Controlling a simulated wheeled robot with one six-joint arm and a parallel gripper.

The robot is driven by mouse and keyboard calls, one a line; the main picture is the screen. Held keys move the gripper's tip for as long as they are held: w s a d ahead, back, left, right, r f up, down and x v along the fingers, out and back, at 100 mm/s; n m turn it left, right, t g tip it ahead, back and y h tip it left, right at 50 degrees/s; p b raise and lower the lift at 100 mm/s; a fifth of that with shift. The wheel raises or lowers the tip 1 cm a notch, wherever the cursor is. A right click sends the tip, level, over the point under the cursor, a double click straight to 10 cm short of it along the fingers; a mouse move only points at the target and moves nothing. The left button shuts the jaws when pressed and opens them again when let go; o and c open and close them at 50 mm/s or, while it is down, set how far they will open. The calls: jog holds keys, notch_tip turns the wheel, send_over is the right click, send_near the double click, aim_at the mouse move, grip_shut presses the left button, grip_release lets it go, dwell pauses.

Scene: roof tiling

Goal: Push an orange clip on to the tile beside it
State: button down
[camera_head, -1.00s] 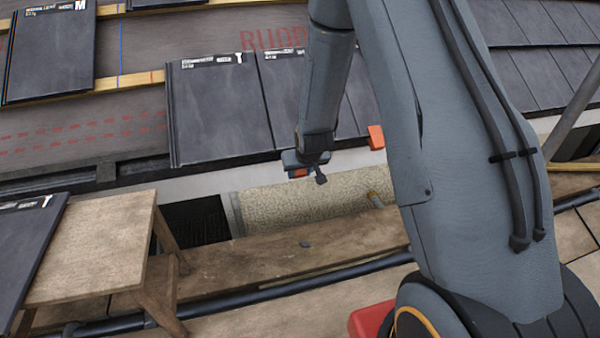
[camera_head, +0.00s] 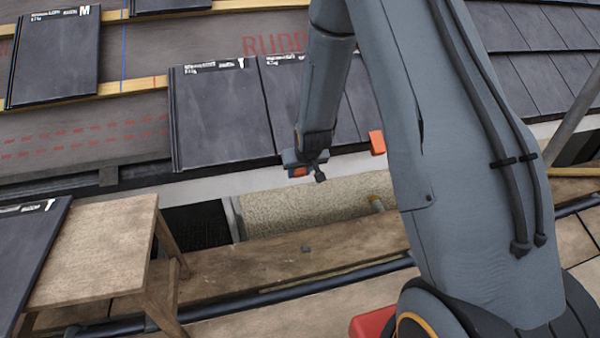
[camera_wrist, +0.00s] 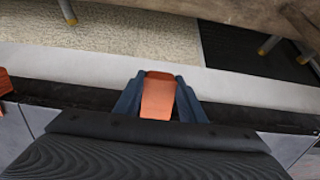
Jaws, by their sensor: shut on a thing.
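An orange clip (camera_wrist: 158,97) sits between the two blue-grey fingers of my gripper (camera_wrist: 158,100) in the wrist view. My gripper is shut on it. In the head view my gripper (camera_head: 299,172) hangs at the lower edge of the dark tiles, with a bit of the orange clip showing below it. The dark tile (camera_head: 220,115) lies on the roof to the upper left of my gripper. Its lower edge is close to the clip; I cannot tell whether they touch. A second orange clip (camera_head: 377,142) stands at the eave to the right.
A wooden stool (camera_head: 95,250) stands at lower left with a dark tile (camera_head: 30,245) on it. A wooden plank walkway (camera_head: 330,235) and a dark rail (camera_head: 250,303) run below the eave. Bare underlay (camera_head: 210,35) and battens lie above the tiles.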

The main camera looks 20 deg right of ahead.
jog(key=shift+w+r+p, duration=0.2)
jog(key=shift+w+r, duration=0.2)
jog(key=shift+w, duration=0.2)
jog(key=shift+w+r+p, duration=0.15)
jog(key=shift+w+r, duration=0.2)
jog(key=shift+w, duration=0.2)
dwell(1.8)
jog(key=c, duration=1.1)
grip_release()
jog(key=shift+s, duration=0.1)
jog(key=shift+p+v, duration=3.15)
jog(key=shift+v, duration=0.3)
